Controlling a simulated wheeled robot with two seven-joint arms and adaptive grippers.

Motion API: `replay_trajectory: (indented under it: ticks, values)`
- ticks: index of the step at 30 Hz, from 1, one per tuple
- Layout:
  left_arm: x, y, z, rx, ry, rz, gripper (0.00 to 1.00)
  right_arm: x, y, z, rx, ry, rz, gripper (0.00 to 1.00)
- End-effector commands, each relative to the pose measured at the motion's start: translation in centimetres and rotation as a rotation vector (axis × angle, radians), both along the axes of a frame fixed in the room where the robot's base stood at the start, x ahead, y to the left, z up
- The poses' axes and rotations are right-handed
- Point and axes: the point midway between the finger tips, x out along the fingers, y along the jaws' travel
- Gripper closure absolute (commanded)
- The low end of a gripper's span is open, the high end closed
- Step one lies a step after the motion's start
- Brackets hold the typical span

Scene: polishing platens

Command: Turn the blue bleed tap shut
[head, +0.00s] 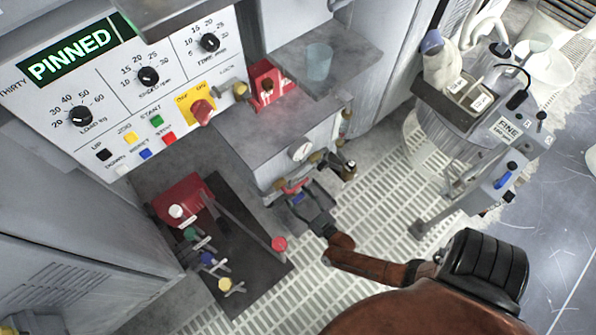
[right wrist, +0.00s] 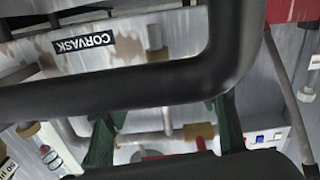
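A small blue part (head: 297,198) shows right at the tip of my right gripper (head: 304,201), low on the front of the grey cabinet, below a red part (head: 291,185). I cannot tell if it is the bleed tap or if it is touched. In the right wrist view, the two dark green fingers (right wrist: 165,135) stand wide apart. A brass fitting and red handle (right wrist: 199,131) show between them, farther off. No blue tap shows clearly there. Another blue-handled tap (head: 207,258) sits on the dark floor plate between a green and a yellow one. My left gripper is out of view.
A thick black bar (right wrist: 130,82) crosses close in front of the right wrist camera. A grey cabinet (head: 285,145) with a gauge (head: 301,151) stands beyond the gripper. A red-knobbed lever (head: 279,244) rises left of the arm. White floor grating (head: 385,190) lies open to the right.

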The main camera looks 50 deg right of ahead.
Motion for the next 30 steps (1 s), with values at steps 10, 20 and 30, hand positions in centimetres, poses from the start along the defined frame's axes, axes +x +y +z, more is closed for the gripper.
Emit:
replay_trajectory:
  ticks: [10,20,30]
  values:
    - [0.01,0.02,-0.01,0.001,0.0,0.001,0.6,-0.04,0.03,-0.03,0.0,0.0,0.0,0.73]
    - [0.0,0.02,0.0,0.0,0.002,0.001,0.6,-0.05,0.03,-0.03,0.047,-0.01,0.0,0.85]
    - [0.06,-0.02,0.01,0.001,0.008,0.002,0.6,-0.1,0.0,-0.08,0.139,-0.032,0.0,0.85]
